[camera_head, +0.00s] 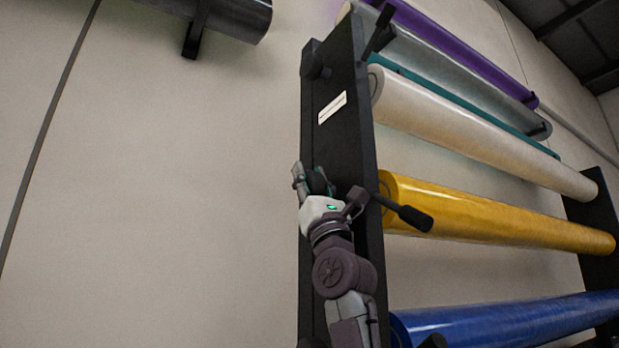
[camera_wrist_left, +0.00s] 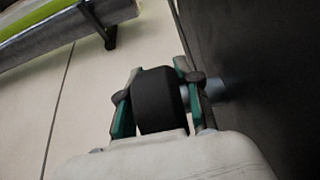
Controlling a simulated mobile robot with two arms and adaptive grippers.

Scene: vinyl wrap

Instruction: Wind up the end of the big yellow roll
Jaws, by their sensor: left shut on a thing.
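The big yellow roll (camera_head: 500,219) lies across the rack in the head view, between a white roll above and a blue roll below. Its near end meets the black side panel (camera_head: 345,140). My left gripper (camera_head: 314,181) is on the outer side of this panel, about level with the yellow roll's end. It is shut on a black knob, seen between its green-edged fingers in the left wrist view (camera_wrist_left: 160,98). A short grey shaft runs from the knob area to the dark panel. The knob is partly hidden in the head view. My right gripper is not in view.
A white roll (camera_head: 480,130), a blue roll (camera_head: 510,320) and a purple roll (camera_head: 455,40) share the rack. A black lever (camera_head: 405,212) sticks out before the yellow roll. Another knob (camera_head: 316,62) sits higher on the panel.

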